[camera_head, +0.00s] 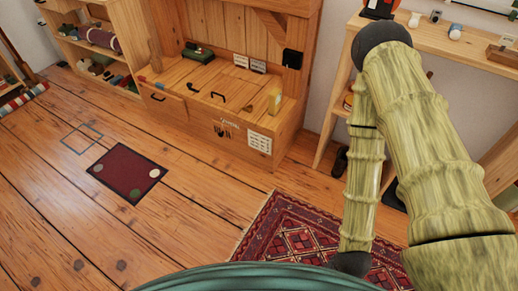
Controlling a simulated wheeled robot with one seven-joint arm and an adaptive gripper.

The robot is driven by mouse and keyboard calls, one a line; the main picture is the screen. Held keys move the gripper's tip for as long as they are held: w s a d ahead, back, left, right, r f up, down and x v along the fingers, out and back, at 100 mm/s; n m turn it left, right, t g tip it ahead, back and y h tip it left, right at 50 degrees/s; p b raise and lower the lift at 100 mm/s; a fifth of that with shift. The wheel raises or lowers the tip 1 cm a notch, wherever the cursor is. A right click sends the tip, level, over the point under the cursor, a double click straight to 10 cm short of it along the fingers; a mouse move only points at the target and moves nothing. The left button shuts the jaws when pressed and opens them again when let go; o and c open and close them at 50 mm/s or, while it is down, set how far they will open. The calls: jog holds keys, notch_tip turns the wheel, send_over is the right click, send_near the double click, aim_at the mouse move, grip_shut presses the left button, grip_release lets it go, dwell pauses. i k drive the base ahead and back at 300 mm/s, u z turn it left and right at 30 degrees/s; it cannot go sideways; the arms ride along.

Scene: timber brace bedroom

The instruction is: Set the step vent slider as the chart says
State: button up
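A wooden step chest (200,125) stands against the wall in the upper middle. Its right front bears small dark lettering and dark marks (224,131), which may be the vent slider; its setting is too small to read. A white card with printed lines (259,142) is on the front, right of these marks. My arm rises at the right and folds down; my gripper is not visible.
Dark handles (218,96) and a yellowish cylinder (275,101) are on the chest top, with a green item (198,52) behind. A patterned rug (300,235) lies in front, a dark red mat (127,172) at left. A wooden table (450,45) stands right. The floor between is clear.

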aim_at(222, 131)
jog(key=u, duration=1.65)
jog(key=i, duration=0.5)
jog(key=z, duration=0.9)
